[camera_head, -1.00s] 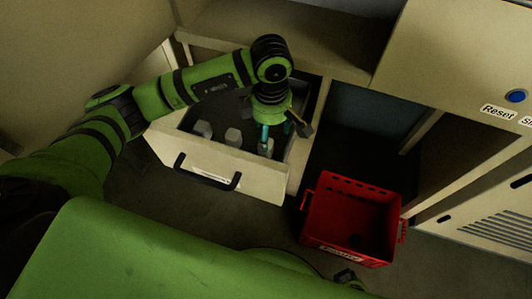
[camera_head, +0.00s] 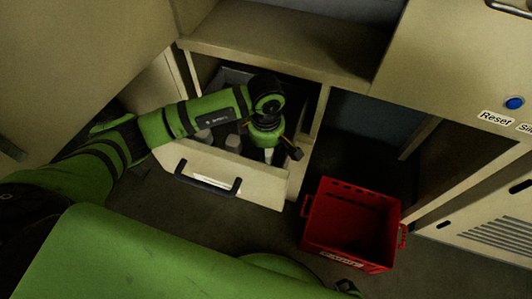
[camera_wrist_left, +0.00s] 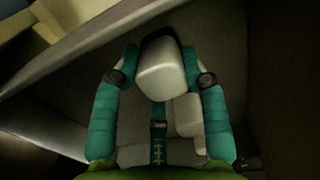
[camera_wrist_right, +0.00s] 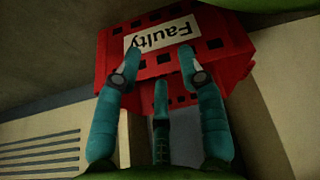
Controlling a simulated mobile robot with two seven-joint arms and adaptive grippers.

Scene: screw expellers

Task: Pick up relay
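White block-shaped relays stand in the open drawer (camera_head: 245,178). One relay (camera_wrist_left: 165,75) lies between the fingertips of my left gripper (camera_wrist_left: 160,54) in the left wrist view. The left fingers are spread on either side of it; I cannot tell whether they touch it. Another pale block (camera_wrist_left: 187,122) is just below it. In the head view the left gripper (camera_head: 268,153) points down into the drawer, and its hand hides part of the inside. My right gripper (camera_wrist_right: 160,62) is open and empty in the right wrist view, in front of a red box (camera_wrist_right: 225,50) labelled "Faulty".
The red box (camera_head: 318,228) stands on the floor right of the drawer and looks empty. The drawer has a dark handle (camera_head: 208,186). A cabinet top (camera_head: 285,38) overhangs behind the drawer. A panel with a blue button (camera_head: 515,103) is at the right.

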